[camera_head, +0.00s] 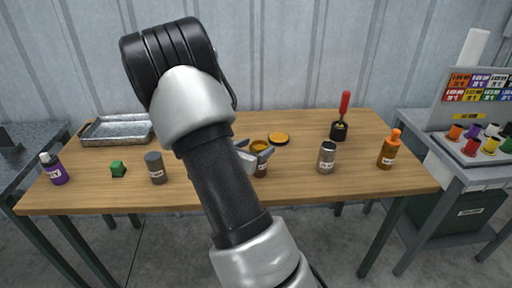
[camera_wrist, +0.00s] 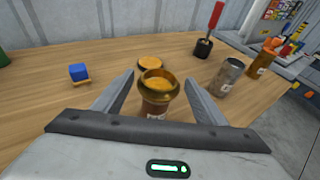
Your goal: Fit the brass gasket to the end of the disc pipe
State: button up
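A brown-amber pipe (camera_wrist: 156,108) with a white label stands upright on the table. A brass ring, which looks like the gasket (camera_wrist: 144,88), sits around its top end; I cannot tell how firmly it is seated. My gripper (camera_wrist: 159,78) has its two fingers on either side of the ring, spread, with a narrow gap at each side. In the head view my gripper (camera_head: 254,153) is low over the table, and the ring (camera_head: 259,144) shows between the fingers. My arm and gripper partly hide the pipe (camera_head: 261,170) there. The label marks are too small to read.
A dark-rimmed orange disc (camera_head: 279,138) lies just behind. A silver can (camera_head: 326,158), an orange bottle (camera_head: 388,150) and a red-handled tool (camera_head: 342,116) stand right.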

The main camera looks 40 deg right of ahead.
jog(key=shift+o, duration=0.9)
jog(key=shift+a+r, duration=0.1)
jog(key=shift+a, duration=0.1)
jog(key=p+v, duration=0.1)
jog(key=v, duration=1.6)
